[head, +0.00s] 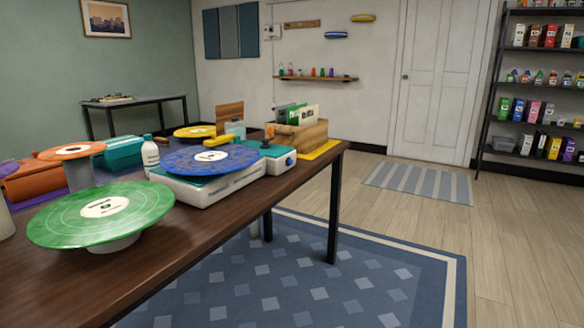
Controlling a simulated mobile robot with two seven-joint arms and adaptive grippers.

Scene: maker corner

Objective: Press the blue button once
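A small white box with a teal top (275,152) stands on the wooden table near its right end. A small round blue spot (290,161) shows on its front face; it may be the blue button, but it is too small to be sure. A dark knob-like part stands on top of the box. Neither of my grippers is in view.
Left of the box, a blue record (190,160) lies on a white player (215,190). A green record (140,205) is at the table's near left. A wooden crate (312,136) stands behind the box.

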